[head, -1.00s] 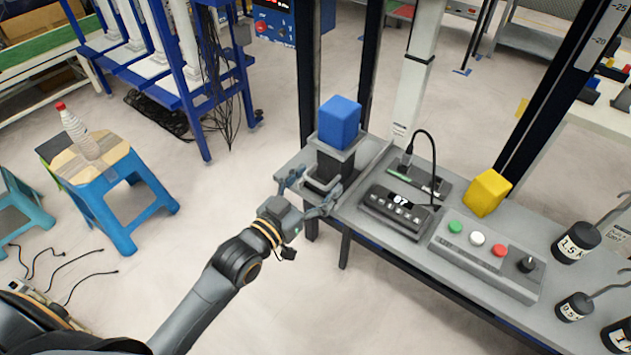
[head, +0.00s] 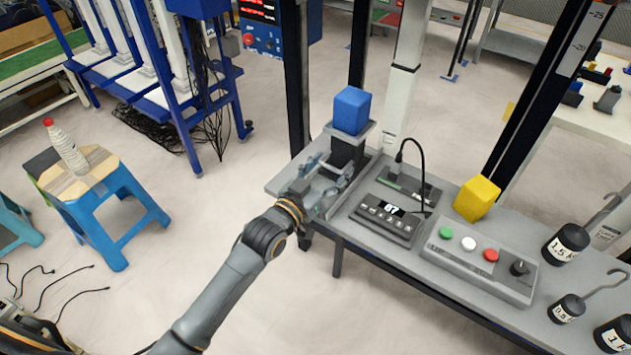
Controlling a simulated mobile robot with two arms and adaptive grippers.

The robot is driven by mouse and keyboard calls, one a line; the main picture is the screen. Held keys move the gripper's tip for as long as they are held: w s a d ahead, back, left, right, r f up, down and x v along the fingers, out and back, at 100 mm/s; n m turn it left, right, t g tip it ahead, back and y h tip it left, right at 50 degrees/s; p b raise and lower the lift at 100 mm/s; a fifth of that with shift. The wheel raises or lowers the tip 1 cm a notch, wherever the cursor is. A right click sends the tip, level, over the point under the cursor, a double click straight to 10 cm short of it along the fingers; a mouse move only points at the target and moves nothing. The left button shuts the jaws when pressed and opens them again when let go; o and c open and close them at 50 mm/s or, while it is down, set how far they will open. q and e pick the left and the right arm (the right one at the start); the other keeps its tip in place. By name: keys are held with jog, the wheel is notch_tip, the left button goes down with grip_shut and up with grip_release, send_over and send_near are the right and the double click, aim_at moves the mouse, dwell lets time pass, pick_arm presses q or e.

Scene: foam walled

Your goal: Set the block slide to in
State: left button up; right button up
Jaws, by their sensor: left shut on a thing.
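The block slide's dark pedestal (head: 347,151) stands near the left end of the grey bench and carries a blue block (head: 352,110) on its flat top. A grey handle at the pedestal's front is largely hidden by my gripper. My left gripper (head: 332,171) is over the bench at the front of the pedestal, shut on the slide's handle. The blue block rests on top, clear of the fingers. My right gripper is not in view.
Black weights (head: 566,244) are at the far right. A blue stool (head: 95,205) stands left. Dark uprights flank the slide.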

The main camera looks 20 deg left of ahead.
pick_arm(q)
jog(key=shift+w+d, duration=0.25)
jog(key=shift+w, duration=0.05)
jog(key=o, duration=1.5)
jog(key=shift+d, duration=0.1)
jog(key=shift+c, duration=0.2)
jog(key=shift+s+a+f, duration=0.1)
jog(key=shift+s+a, duration=0.1)
jog(key=shift+s, duration=0.1)
jog(key=v, duration=1.1)
jog(key=shift+s, duration=0.25)
